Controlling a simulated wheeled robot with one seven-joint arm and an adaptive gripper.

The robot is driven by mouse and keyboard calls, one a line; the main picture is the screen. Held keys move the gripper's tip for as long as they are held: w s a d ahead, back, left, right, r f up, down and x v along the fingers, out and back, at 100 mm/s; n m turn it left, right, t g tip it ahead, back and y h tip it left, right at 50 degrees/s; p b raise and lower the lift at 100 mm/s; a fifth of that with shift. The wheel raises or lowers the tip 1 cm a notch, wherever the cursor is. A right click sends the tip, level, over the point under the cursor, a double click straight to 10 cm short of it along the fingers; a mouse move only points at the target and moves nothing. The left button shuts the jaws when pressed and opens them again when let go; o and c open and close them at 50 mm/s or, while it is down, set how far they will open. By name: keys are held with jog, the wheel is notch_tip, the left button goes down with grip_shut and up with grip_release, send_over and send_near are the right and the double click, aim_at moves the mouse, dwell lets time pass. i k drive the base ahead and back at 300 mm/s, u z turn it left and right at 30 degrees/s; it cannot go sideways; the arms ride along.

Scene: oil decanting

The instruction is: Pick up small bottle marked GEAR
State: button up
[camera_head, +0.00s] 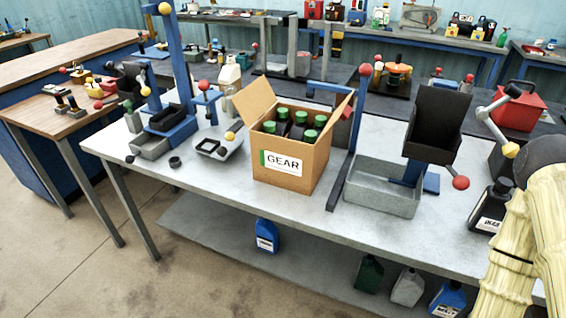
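A small black bottle (492,205) stands upright at the right end of the grey table, partly beside my arm. It has a white label with dark print that looks like GEAR, but the letters are small. An open cardboard box (318,170) with a white GEAR label stands mid-table. Several dark bottles with green caps (283,113) stand inside it; their labels are hidden. My arm comes in at the lower right in a pale yellow ribbed cover. My gripper is not in view, so I cannot see its fingers.
A grey metal tray (382,207) and a black tilted hopper (437,122) stand left of the black bottle. A crank lever with a yellow ball (510,150) rises behind it. A blue post (359,120) stands beside the box. A blue bottle (267,236) is on the lower shelf.

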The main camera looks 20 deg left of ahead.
aim_at(497, 208)
jog(key=z, duration=0.85)
